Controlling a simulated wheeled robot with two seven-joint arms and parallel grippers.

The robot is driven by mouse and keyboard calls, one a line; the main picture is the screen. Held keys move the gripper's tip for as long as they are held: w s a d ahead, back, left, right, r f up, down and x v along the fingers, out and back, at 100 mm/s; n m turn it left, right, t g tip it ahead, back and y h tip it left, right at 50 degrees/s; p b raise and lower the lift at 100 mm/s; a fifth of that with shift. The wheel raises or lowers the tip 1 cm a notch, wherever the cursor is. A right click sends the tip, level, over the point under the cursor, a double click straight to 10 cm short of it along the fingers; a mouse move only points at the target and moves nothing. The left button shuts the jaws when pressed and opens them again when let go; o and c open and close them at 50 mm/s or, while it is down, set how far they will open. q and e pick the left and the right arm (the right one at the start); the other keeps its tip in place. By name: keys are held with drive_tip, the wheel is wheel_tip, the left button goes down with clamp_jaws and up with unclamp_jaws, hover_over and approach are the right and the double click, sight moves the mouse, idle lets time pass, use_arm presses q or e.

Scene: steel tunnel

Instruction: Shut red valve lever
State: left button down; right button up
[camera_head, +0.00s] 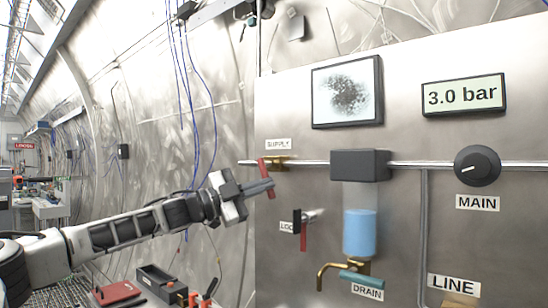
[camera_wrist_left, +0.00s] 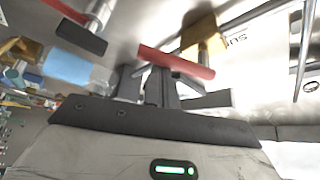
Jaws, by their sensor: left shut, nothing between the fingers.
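The red lever (camera_head: 263,167) sits on a brass valve (camera_head: 281,162) in the pipe beside the SUPPLY label. It points down, slightly tilted, across the pipe. My left gripper (camera_head: 266,186) is shut and empty, its fingertips at the lower part of the lever. Whether the fingers touch the lever I cannot tell. My right gripper is not in view.
Below, a second red lever (camera_head: 303,236) hangs by a partly hidden label. To the right are a blue-filled container (camera_head: 359,232), a brass drain tap (camera_head: 328,271) with a teal handle, a black MAIN knob (camera_head: 478,166) and a 3.0 bar display (camera_head: 463,95).

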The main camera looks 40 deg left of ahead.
use_arm(q)
drive_tip(key=shift+a+f+m+p, duration=0.25)
drive_tip(key=shift+a+m+p, duration=0.25)
drive_tip(key=shift+a, duration=0.35)
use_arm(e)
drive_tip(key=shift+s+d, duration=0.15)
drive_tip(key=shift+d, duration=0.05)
use_arm(q)
drive_tip(key=shift+a, duration=0.1)
